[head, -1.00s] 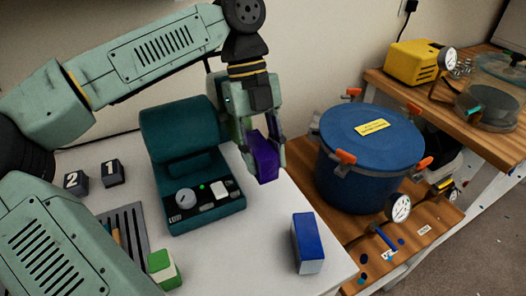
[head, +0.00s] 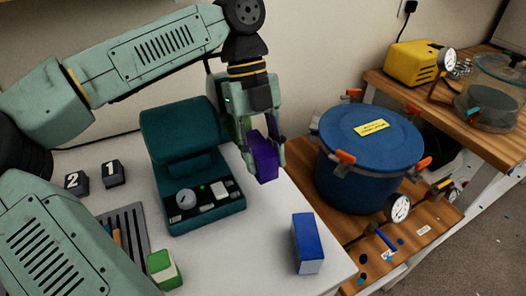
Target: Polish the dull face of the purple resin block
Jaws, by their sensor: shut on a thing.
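The purple resin block (head: 265,160) is held upright between the fingers of my gripper (head: 264,152), above the white table just right of the teal machine. My gripper points down and is shut on it. The teal machine (head: 190,160) has a dial, a green light and a white button on its front panel. A green part, partly hidden behind my gripper, shows at the machine's right side. Which face of the block is dull I cannot tell.
A blue and white block (head: 308,243) and a green and white block (head: 164,269) stand on the white table (head: 235,265). Black blocks marked 1 (head: 112,173) and 2 (head: 76,182) are at left. A blue lidded pot (head: 368,160) stands on the wooden bench to the right.

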